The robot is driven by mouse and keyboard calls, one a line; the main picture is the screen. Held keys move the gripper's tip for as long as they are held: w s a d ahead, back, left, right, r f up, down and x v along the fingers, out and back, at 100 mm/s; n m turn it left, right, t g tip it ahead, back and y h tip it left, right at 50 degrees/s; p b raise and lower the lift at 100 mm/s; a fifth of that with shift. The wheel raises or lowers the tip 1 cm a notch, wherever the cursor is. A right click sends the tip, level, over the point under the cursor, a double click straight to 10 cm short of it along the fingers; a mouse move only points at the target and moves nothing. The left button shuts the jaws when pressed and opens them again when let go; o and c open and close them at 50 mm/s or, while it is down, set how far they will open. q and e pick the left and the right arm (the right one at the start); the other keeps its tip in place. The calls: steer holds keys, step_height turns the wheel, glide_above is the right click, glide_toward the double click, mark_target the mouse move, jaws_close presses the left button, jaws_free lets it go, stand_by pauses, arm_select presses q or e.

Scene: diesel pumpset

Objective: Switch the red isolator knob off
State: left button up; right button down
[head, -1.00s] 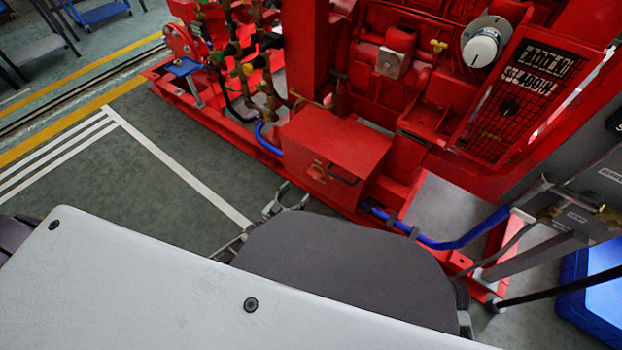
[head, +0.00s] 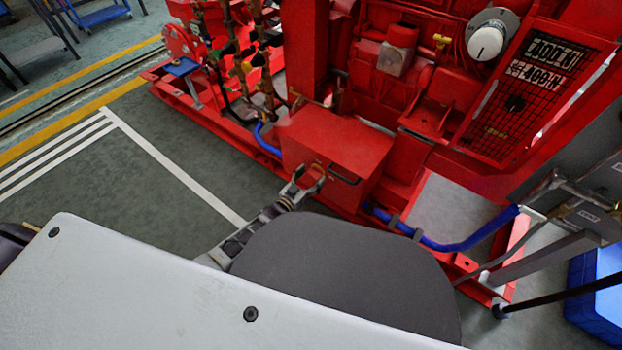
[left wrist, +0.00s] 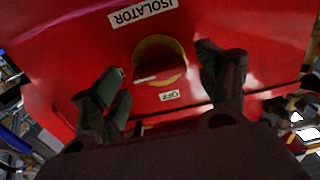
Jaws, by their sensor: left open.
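The red isolator knob (left wrist: 158,66) sits on a yellow round plate on the front of a red box, between an ISOLATOR label and an OFF label in the left wrist view. The red box (head: 335,142) stands low on the pumpset in the head view. My left gripper (left wrist: 165,90) is open, one finger on each side of the knob, with gaps between fingers and knob. In the head view my left gripper (head: 305,180) is at the box's front face and partly hides the knob. My right gripper is not in view.
The red pumpset frame (head: 307,60) rises behind the box. A blue hose (head: 450,243) runs to the right of it. A black handle (head: 345,180) is on the box front. Open floor (head: 150,195) lies to the left.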

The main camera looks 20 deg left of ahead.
arm_select(q)
steer(key=shift+c, duration=0.3)
steer(key=c, duration=0.9)
steer(key=shift+c, duration=0.2)
